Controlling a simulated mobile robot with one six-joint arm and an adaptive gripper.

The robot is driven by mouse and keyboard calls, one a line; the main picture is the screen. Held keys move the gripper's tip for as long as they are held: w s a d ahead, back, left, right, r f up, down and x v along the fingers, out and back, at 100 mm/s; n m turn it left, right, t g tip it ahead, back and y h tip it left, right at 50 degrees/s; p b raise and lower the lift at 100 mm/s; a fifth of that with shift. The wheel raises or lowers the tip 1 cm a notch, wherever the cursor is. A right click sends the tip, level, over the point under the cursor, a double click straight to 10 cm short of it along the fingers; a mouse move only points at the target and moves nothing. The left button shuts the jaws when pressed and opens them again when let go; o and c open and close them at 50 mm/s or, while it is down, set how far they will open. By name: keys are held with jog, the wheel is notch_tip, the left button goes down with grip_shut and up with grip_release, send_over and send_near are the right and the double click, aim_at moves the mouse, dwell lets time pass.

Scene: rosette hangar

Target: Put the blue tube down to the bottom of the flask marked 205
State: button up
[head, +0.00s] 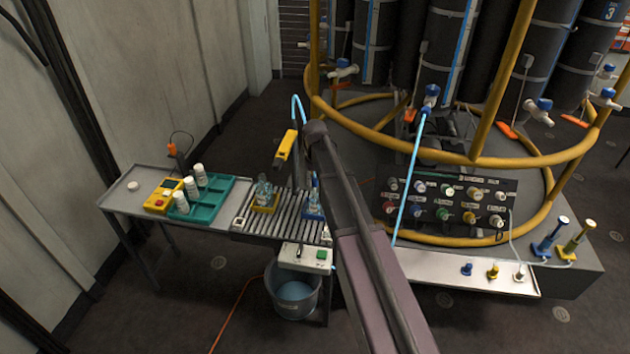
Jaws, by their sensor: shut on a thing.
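My arm reaches from the bottom of the head view up to the conveyor, and its dark wrist end shows at its top. My gripper's fingers are hidden behind the arm, so I cannot see what they hold. A short bright blue tube (298,103) arches just left of my wrist; its ends are hidden or too small to follow. A clear flask (265,189) stands in a yellow holder (265,206) on the roller conveyor. Another flask (315,193) stands in a blue holder (313,214) to its right, partly behind my arm. The marking 205 is not readable on either.
A yellow block (285,149) hangs above the flasks beside a dark post. A green tray (208,204) with white bottles stands left. A bucket (293,293) sits below. Right are a knob panel (447,203), yellow rails (450,158) and another blue tube (411,180) from a valve.

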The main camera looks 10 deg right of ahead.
jog(key=shift+f, duration=0.25)
jog(key=o, duration=1)
jog(key=o, duration=0.3)
jog(key=shift+r, duration=0.15)
jog(key=shift+r+p, duration=2.85)
jog(key=shift+r, duration=0.05)
